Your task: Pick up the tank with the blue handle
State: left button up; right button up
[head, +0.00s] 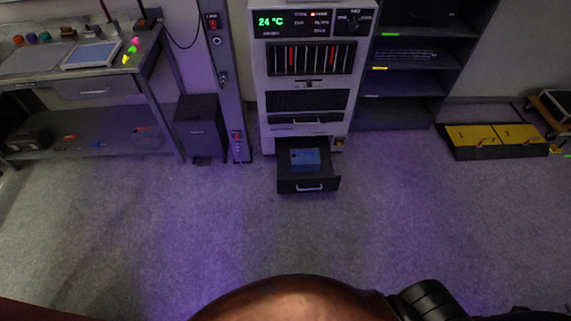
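I see no tank with a blue handle in the head view. A small blue box-like item (305,158) lies in a pulled-out black drawer (308,186) low on the white cabinet; I cannot make out a handle on it. A rounded copper-brown shape (295,300) fills the bottom edge close to the camera, with a black ridged part (430,300) beside it; I cannot tell what they are. Neither of my grippers is in view.
A white rack cabinet (259,100) with a green "24 °C" display stands at the back. A workbench (95,90) is left, dark shelves (400,85) right. The grey carpet (150,225) in front is clear.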

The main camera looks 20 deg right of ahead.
aim_at(301, 159)
jog(key=u, duration=0.6)
jog(key=i, duration=1.45)
jog(key=z, duration=0.75)
jog(key=i, duration=0.55)
jog(key=z, duration=0.65)
